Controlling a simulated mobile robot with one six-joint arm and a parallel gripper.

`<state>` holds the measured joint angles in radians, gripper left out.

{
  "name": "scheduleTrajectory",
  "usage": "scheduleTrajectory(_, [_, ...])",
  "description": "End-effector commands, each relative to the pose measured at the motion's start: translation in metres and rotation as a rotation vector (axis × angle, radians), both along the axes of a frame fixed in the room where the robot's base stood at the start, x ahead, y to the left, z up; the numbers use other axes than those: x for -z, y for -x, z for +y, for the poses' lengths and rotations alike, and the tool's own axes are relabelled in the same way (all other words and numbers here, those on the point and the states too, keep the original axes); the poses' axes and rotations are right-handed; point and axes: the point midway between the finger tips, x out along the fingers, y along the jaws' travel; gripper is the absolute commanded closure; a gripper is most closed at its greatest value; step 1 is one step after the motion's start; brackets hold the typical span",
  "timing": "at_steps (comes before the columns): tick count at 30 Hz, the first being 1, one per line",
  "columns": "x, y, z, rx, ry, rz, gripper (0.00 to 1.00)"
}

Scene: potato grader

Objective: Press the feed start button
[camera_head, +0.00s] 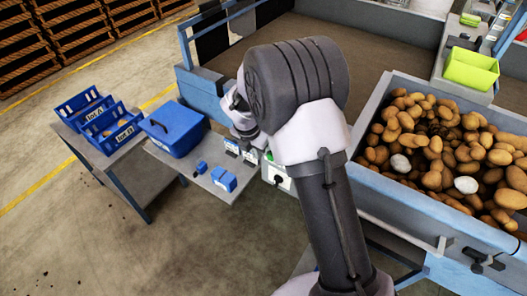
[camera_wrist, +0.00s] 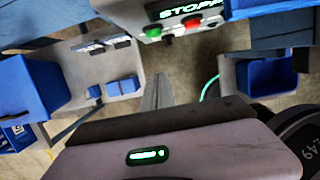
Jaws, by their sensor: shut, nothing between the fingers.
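The control box (camera_wrist: 172,34) shows at the top of the wrist view. It has a green button (camera_wrist: 153,32), a red button (camera_wrist: 192,27) and a lit display (camera_wrist: 190,10) whose visible letters read "STOPP". No label names the feed start button. My gripper (camera_wrist: 158,80) is shut and empty, its tips below the green button in the picture and apart from the box. In the head view, the green button (camera_head: 269,156) and part of the box (camera_head: 281,181) show left of my arm, which hides the rest of the box and my fingertips.
A side table (camera_head: 222,190) with small blue items and a blue lidded box (camera_head: 173,128) stands left of the control box. Blue crates (camera_head: 110,122) are farther left. A bin (camera_head: 395,205) full of potatoes is at the right.

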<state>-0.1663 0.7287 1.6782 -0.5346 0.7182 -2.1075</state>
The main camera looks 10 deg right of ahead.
Motion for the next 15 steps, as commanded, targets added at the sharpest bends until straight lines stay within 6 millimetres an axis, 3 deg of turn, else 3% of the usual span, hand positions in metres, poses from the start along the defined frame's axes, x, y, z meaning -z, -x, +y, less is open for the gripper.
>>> scheduleTrajectory(7, [0.013,-0.001,-0.002,0.004,-0.001,0.001,1.00])
scheduleTrajectory(15, [0.071,-0.011,-0.012,0.005,-0.001,0.002,1.00])
